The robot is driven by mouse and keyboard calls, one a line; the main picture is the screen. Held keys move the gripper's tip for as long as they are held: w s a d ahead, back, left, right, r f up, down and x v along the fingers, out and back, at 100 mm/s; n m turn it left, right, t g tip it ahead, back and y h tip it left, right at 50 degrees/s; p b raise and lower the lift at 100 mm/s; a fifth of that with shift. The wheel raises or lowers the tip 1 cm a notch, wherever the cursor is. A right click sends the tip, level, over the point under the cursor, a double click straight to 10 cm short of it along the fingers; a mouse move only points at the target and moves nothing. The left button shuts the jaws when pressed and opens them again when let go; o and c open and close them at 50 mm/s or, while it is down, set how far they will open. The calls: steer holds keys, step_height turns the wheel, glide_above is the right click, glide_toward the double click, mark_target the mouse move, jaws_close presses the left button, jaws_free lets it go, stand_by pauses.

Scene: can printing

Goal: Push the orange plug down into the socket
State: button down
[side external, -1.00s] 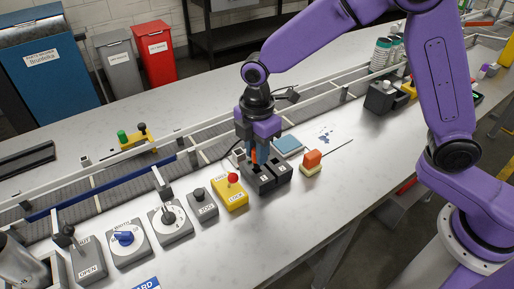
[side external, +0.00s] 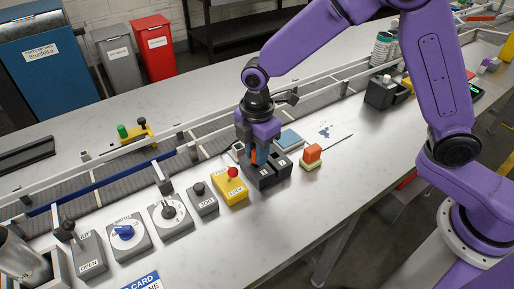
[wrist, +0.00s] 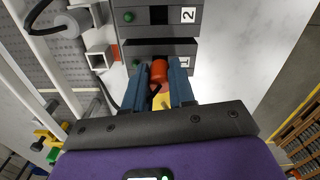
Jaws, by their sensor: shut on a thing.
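My gripper (side external: 257,160) is shut on the orange plug (wrist: 158,71), which shows between the two blue fingers in the wrist view. A bit of its orange also shows between the fingers in the side view. The fingers point down at the dark socket block marked 1 (wrist: 130,47). The plug is at the dark slot of this block, and its lower end is hidden, so I cannot tell how deep it sits. A second dark socket block marked 2 (wrist: 152,17) stands beside it with its slot empty.
A yellow box with a red button (side external: 231,184) stands left of the sockets. A railed conveyor (side external: 200,137) runs behind.

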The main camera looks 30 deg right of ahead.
steer(key=shift+f, duration=0.65)
steer(key=c, duration=0.9)
jaws_free()
steer(key=shift+o, duration=0.2)
step_height(320, 180, up, 18)
steer(key=shift+f, duration=0.25)
steer(key=s+d+f+m, duration=0.3)
steer(key=s+d, duration=0.7)
steer(key=s, duration=0.2)
steer(key=s+d+f+m, duration=0.4)
steer(key=s+d, duration=0.5)
steer(key=s, duration=0.4)
steer(key=shift+d+f, duration=0.3)
steer(key=shift+d, duration=0.1)
